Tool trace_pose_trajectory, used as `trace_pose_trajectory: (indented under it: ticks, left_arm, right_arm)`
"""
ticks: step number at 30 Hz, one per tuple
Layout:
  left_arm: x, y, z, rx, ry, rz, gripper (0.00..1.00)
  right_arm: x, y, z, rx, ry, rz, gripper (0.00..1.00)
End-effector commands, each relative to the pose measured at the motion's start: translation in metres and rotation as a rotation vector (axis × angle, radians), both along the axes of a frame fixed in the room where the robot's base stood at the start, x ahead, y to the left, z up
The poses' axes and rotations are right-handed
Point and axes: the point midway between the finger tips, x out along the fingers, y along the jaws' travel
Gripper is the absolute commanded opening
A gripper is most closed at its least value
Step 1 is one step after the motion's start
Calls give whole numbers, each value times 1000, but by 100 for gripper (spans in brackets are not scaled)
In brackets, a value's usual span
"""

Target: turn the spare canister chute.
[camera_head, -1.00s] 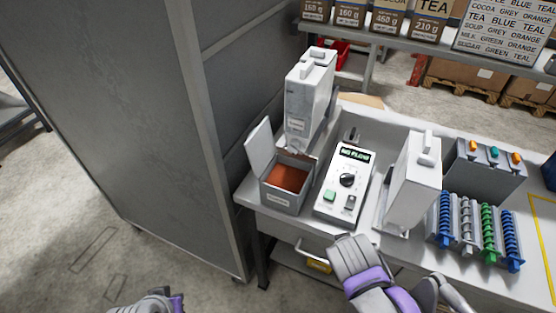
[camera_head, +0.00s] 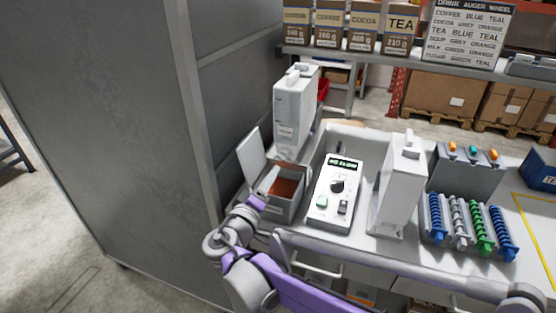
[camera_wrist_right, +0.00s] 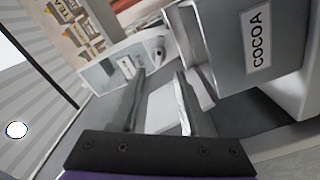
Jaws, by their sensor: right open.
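A tall pale canister (camera_head: 294,108) stands at the back left of the bench, and a second white canister (camera_head: 396,185) stands right of the control box. I cannot tell which one is the spare, and no chute shows clearly. A grey container labelled COCOA (camera_wrist_right: 258,45) is right of the fingers there. My left gripper is not in view.
A control box (camera_head: 335,192) reading "NO FLOW" stands between the canisters. Colored augers (camera_head: 470,222) stand at the right before a grey block (camera_head: 465,170). A tall grey panel (camera_head: 110,130) closes the left side. Labelled drink boxes (camera_head: 365,25) line the shelf above.

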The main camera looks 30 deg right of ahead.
Motion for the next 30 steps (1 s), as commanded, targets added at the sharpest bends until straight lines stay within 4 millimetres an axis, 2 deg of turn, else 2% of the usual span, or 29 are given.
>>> trace_pose_trajectory:
  ticks: [9, 15, 21, 28, 29, 30]
  left_arm:
    - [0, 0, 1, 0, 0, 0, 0]
    - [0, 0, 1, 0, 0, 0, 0]
    - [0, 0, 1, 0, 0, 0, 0]
    - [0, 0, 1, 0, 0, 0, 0]
    - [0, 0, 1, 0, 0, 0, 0]
    - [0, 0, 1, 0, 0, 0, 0]
  right_arm:
    - [37, -46, 0, 0, 3, -5, 45]
    - [56, -68, 0, 1, 2, -3, 45]
    - [64, -76, 0, 1, 2, -1, 45]
    - [64, -76, 0, 1, 3, -1, 45]
    - [64, -76, 0, 1, 3, -1, 43]
    - [64, -76, 0, 1, 3, -1, 36]
